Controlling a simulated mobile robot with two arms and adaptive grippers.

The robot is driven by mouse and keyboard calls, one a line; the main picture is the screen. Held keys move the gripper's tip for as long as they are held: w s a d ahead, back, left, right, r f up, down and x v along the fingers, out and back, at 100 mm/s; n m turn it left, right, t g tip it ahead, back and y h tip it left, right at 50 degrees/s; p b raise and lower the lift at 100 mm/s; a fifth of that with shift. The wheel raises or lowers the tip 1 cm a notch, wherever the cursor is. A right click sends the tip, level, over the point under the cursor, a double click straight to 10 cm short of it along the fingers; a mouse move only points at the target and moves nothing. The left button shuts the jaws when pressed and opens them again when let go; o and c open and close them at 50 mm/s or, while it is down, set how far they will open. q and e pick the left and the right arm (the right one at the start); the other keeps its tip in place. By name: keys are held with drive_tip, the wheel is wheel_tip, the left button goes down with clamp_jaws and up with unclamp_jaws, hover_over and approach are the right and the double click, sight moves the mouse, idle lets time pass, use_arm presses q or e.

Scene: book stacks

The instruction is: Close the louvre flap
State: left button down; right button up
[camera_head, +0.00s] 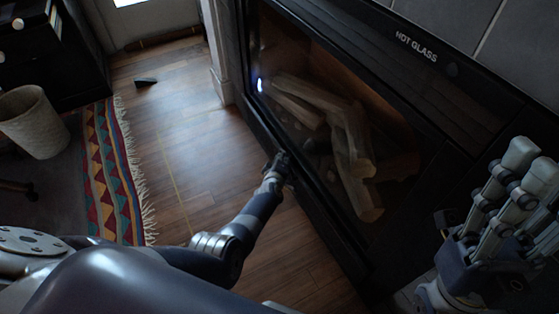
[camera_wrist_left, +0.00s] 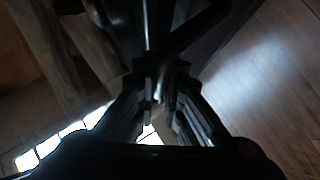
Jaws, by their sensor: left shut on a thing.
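The fireplace front runs diagonally across the head view, and its dark lower frame (camera_head: 318,215) lies below the glass. The louvre flap cannot be told apart from this dark frame. My left gripper (camera_head: 279,163) reaches in from the left to the frame's lower edge. In the left wrist view my left gripper (camera_wrist_left: 160,98) is shut on a thin dark bar (camera_wrist_left: 195,32); whether this bar belongs to the flap is not clear. My right gripper (camera_head: 531,165) is raised at the right, in front of the fireplace, touching nothing visible; its finger gap is unclear.
Logs (camera_head: 350,150) lie behind the glass marked "HOT GLASS". A patterned rug (camera_head: 110,170), a pale basket (camera_head: 35,122) and a dark cabinet (camera_head: 75,60) are at the left. The wooden floor (camera_head: 190,140) between the rug and the fireplace is mostly clear. A small dark wedge (camera_head: 146,82) lies on it.

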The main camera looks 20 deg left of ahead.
use_arm(q)
drive_tip(key=c, duration=1.7)
unclamp_jaws()
drive_tip(key=shift+r, duration=0.1)
